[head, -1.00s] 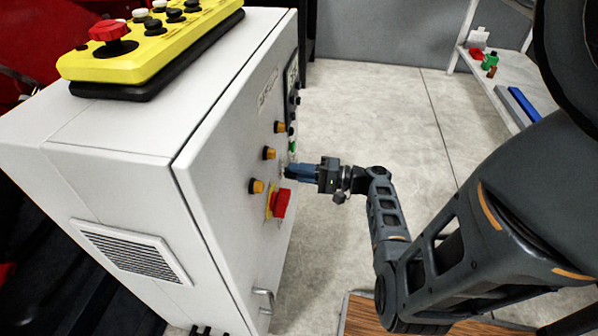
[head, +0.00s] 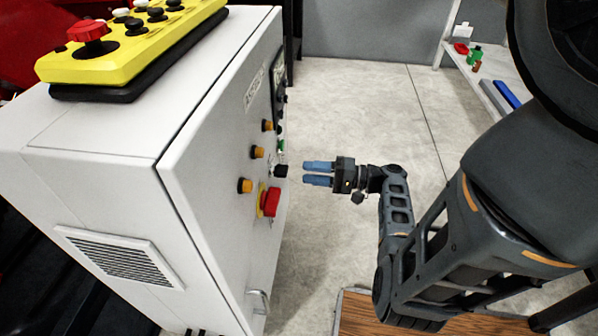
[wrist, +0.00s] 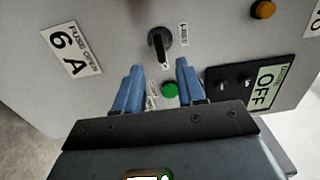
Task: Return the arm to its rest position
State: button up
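My gripper (head: 318,174) has blue fingers and is open and empty in the head view. It points left at the front of the grey control cabinet (head: 200,165), with a gap between the fingertips and the panel. In the wrist view my gripper (wrist: 158,78) has its fingers spread apart, facing the panel. A black rotary switch (wrist: 160,42) shows just beyond the fingertips, and it also shows in the head view (head: 281,171). A green button (wrist: 169,90) shows between the fingers. My arm is bent, reaching from the right of the head view.
A red knob (head: 270,202) and several orange buttons stick out of the panel. A yellow control box (head: 130,45) lies on the cabinet. A shelf (head: 478,78) with small items stands at the back right. Floor right of the panel is clear.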

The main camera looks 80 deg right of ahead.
jog(key=shift+s, duration=0.55)
